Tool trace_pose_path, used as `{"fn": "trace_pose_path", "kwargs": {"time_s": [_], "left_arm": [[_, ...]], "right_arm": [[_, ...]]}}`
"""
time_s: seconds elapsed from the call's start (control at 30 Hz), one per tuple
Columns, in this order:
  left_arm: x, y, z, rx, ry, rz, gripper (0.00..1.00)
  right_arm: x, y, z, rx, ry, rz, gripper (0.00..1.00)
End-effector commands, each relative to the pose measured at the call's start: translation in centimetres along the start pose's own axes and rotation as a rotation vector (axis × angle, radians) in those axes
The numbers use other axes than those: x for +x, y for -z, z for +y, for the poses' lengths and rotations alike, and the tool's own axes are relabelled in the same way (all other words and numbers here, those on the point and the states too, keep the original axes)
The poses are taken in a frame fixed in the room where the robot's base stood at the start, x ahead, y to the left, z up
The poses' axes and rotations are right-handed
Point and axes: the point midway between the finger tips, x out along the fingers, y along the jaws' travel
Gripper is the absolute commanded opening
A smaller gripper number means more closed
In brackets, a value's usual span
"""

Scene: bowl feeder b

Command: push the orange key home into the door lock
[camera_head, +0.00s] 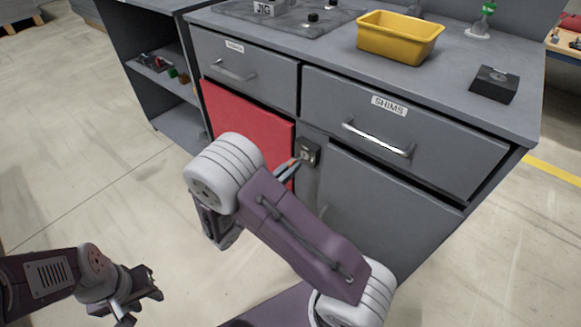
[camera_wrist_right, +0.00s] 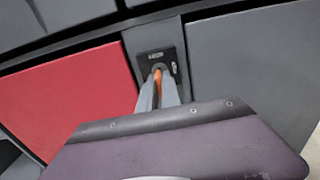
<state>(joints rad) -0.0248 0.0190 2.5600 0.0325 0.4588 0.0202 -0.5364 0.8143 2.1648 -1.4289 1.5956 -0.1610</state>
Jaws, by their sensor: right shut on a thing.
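The door lock (camera_head: 309,152) is a small dark plate on the cabinet's front post, between the red door and the grey door. It also shows in the right wrist view (camera_wrist_right: 152,60). My right gripper (camera_head: 296,163) is at the lock. In the right wrist view its two fingers are shut on the orange key (camera_wrist_right: 157,80), of which only a thin orange strip shows between them. The key's front end meets the lock; how deep it sits is hidden. My left gripper (camera_head: 146,293) is over the floor at the lower left, apart from the cabinet, and its fingers look spread.
The red door (camera_head: 240,120) is left of the lock and the grey door (camera_head: 370,195) right of it. Drawer handles (camera_head: 378,140) stick out above. A yellow bin (camera_head: 398,38) and a black box (camera_head: 494,84) stand on the worktop. The floor at left is clear.

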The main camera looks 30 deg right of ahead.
Motion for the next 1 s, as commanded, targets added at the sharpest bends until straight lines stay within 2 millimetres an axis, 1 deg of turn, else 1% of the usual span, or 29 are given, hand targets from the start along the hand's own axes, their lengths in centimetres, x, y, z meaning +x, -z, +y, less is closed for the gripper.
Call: {"fn": "trace_pose_path", "kwargs": {"time_s": [0.5, 1.0], "left_arm": [[-0.62, 0.07, 0.01, 0.0, 0.0, 0.0, 0.36], [-0.63, 0.07, 0.01, 0.0, 0.0, 0.0, 0.36]], "right_arm": [[0.37, -0.1, 0.02, 0.0, 0.0, 0.0, 0.0], [0.41, -0.04, 0.02, 0.0, 0.0, 0.0, 0.0]]}}
